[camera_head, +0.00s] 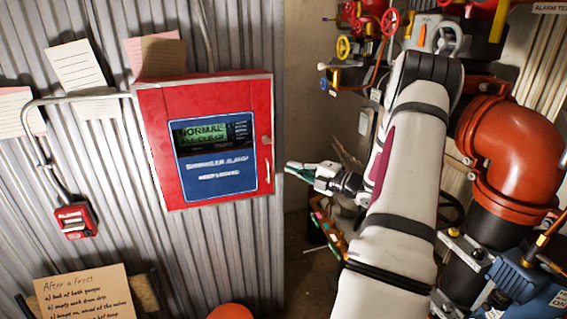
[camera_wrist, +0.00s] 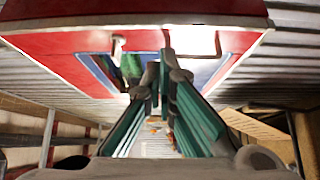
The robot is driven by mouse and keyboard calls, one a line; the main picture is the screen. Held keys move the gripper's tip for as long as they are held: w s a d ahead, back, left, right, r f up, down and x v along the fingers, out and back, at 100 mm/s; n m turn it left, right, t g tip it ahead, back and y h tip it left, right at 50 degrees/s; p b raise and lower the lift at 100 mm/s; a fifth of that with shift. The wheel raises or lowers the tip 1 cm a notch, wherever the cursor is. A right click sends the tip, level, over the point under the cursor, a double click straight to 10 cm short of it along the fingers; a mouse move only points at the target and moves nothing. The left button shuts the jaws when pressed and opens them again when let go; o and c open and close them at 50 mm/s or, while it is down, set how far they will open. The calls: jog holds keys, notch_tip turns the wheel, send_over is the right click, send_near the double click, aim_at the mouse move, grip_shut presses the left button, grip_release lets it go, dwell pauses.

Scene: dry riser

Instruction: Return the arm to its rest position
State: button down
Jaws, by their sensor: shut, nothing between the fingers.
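My arm (camera_head: 405,190) reaches up through the right half of the head view and bends at the top. My gripper (camera_head: 290,165) shows beyond it, pointing left with its fingertips just right of the red alarm panel (camera_head: 158,150). I cannot tell whether they touch the panel. In the wrist view my gripper (camera_wrist: 163,65) has its teal-padded fingers together at the tips, with nothing between them. The red panel also fills the top of the wrist view (camera_wrist: 60,45). Its screen reads "NORMAL" and "ALL CLEAR".
A large orange-red pipe elbow (camera_head: 518,140) stands close right of my arm. Valves with a red handwheel (camera_head: 390,22) are behind it. A small red alarm box (camera_head: 75,220) and a handwritten note (camera_head: 85,295) are at left. The corrugated wall (camera_head: 235,240) below the panel is bare.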

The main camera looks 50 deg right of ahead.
jog(key=s, duration=0.2)
jog(key=s+d, duration=0.1)
jog(key=s, duration=0.2)
jog(key=shift+s+d+r, duration=0.1)
jog(key=shift+s, duration=0.15)
